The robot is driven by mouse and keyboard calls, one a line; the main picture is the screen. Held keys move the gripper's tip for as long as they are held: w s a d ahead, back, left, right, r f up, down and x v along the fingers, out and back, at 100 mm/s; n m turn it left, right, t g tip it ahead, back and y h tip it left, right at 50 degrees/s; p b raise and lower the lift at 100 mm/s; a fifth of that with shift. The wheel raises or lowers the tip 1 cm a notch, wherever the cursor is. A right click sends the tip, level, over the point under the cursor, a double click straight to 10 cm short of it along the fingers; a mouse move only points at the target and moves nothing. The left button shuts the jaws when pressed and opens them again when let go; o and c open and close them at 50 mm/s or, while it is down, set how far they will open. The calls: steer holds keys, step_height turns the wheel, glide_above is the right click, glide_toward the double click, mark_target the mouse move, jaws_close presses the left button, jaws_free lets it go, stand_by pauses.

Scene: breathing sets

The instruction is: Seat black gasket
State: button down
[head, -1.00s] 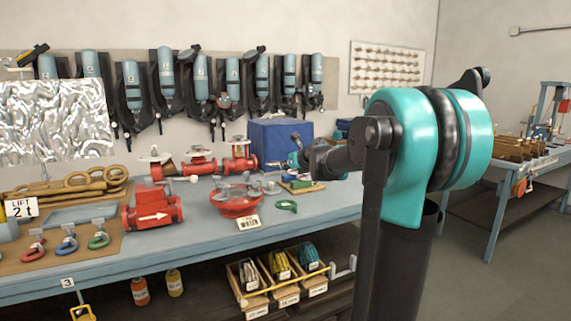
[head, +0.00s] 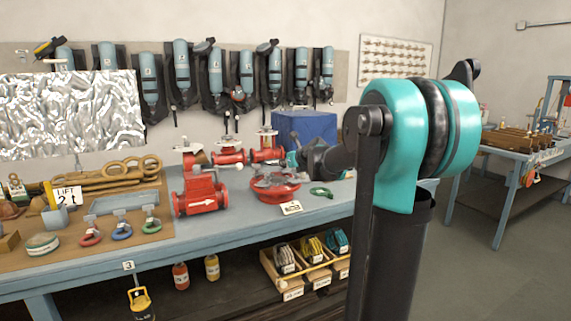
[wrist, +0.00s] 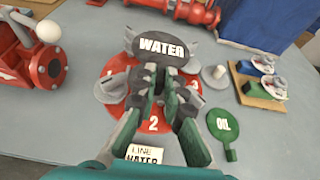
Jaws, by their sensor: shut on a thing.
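My gripper (wrist: 165,92) is shut on a dark, nearly black gasket (wrist: 160,48) marked WATER; its round face shows beyond the fingertips in the wrist view. The gasket and fingers are over a red round flange (wrist: 113,92) with grey parts on it and numbers such as 2. I cannot tell whether the gasket touches the flange. In the head view the flange (head: 272,190) sits on the bench, and my arm hides most of the gripper. A green gasket (wrist: 223,128) marked OIL lies flat on the bench right of the flange.
A label card (wrist: 145,154) stands before the flange. A wooden board (wrist: 258,85) with fittings is at right, near a blue box (head: 306,126). Red valves (head: 201,196) stand left. Shackles and rings lie farther left on the blue bench (head: 230,215).

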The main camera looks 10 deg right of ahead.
steer(key=shift+f, duration=0.1)
glide_above(286, 189)
steer(key=shift+w+f, duration=0.15)
steer(key=shift+f, duration=2.6)
steer(key=shift+f, duration=1.1)
steer(key=c, duration=1.5)
jaws_free()
steer(key=shift+c, duration=0.2)
steer(key=v, duration=1.2)
